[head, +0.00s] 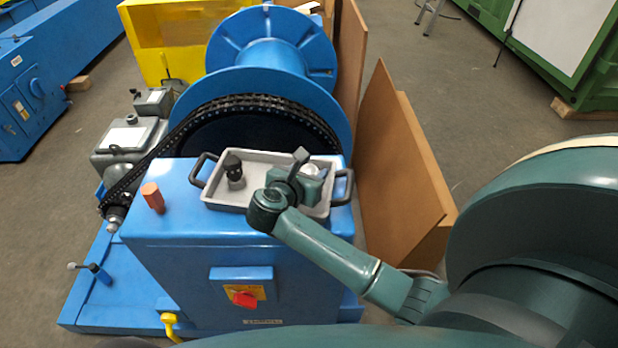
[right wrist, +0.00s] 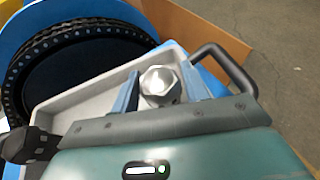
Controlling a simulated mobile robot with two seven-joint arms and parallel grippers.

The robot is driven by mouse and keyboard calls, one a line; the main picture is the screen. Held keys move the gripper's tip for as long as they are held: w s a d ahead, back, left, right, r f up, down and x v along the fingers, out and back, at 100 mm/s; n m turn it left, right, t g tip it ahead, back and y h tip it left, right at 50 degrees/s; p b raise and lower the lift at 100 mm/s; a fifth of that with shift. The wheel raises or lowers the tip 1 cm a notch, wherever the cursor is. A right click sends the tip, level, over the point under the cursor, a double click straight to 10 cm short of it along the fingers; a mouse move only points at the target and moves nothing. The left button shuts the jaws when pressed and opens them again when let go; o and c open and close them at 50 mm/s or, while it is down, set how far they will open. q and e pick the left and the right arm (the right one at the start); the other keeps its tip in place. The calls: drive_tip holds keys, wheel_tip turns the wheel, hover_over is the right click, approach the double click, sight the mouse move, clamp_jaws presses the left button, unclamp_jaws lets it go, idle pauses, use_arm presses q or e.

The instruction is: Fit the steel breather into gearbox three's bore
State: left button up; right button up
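The steel breather (right wrist: 160,84), a bright part with a hex head, stands in the grey tray (right wrist: 85,98) near its right end. In the head view a bit of the breather (head: 313,169) shows beside my right gripper (head: 303,183), which is over the tray (head: 262,157). In the right wrist view the blue fingers of my right gripper (right wrist: 161,92) stand apart on either side of the breather, with gaps at both sides. Two grey gearbox-like housings (head: 122,135) (head: 154,101) stand at left by the chain; I cannot tell which is gearbox three. My left gripper is not in view.
A black fitting (head: 234,170) stands in the tray's left part. The tray has black handles and rests on a blue cabinet (head: 190,265), with an orange plug (head: 152,197) to its left. A chain (head: 160,150) and blue drum (head: 270,60) stand behind; brown boards (head: 400,150) are at right.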

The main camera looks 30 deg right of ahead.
drive_tip(key=c, duration=0.7)
drive_tip(key=shift+r, duration=0.1)
drive_tip(key=shift+c, duration=0.2)
